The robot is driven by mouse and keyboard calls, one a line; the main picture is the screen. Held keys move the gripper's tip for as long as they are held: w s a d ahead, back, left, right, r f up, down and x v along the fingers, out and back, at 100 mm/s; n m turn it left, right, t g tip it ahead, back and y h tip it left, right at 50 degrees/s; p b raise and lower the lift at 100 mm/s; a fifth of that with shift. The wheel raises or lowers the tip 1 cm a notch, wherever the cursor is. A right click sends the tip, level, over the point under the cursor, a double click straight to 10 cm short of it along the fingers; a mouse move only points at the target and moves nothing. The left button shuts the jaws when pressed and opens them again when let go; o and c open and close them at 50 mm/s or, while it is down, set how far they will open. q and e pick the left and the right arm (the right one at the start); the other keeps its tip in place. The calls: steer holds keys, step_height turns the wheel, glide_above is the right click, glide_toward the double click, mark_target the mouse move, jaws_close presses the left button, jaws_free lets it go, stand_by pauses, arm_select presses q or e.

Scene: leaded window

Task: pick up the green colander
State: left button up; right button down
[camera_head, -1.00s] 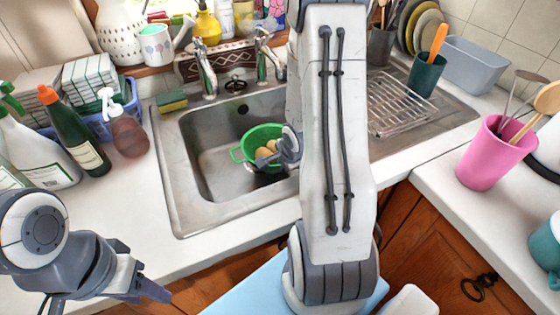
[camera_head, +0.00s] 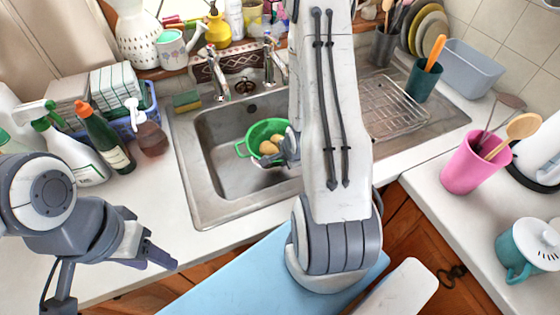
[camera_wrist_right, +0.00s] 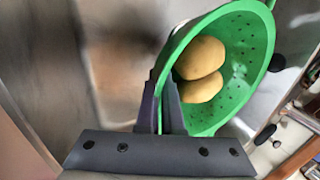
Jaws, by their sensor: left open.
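The green colander (camera_head: 245,151) is in the sink basin, with yellowish potato-like items (camera_head: 268,147) in it. My right gripper (camera_head: 290,150) is at its right side, partly hidden behind my right arm. In the right wrist view, the fingers (camera_wrist_right: 161,100) are close together on either side of the rim of the colander (camera_wrist_right: 240,85). The colander looks tilted in that view, and two potato-like items (camera_wrist_right: 200,70) lie in it. Whether it touches the basin floor I cannot tell. My left gripper (camera_head: 160,253) is open and empty over the front left, away from the colander.
The metal sink (camera_head: 215,205) surrounds the colander, with taps (camera_head: 217,75) behind it. Bottles (camera_head: 105,140) and a soap dispenser (camera_head: 150,132) stand on the left. A wire rack (camera_head: 392,105) lies on the right drainboard. A pink utensil pot (camera_head: 472,165) stands at right.

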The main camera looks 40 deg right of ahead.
step_height(320, 180, up, 9)
steer(key=p, duration=0.7)
steer(key=shift+p, duration=0.3)
arm_select(q)
step_height(320, 180, up, 9)
arm_select(e)
steer(key=shift+r, duration=0.1)
arm_select(q)
steer(key=shift+r, duration=0.1)
arm_select(e)
steer(key=shift+d+r, duration=0.1)
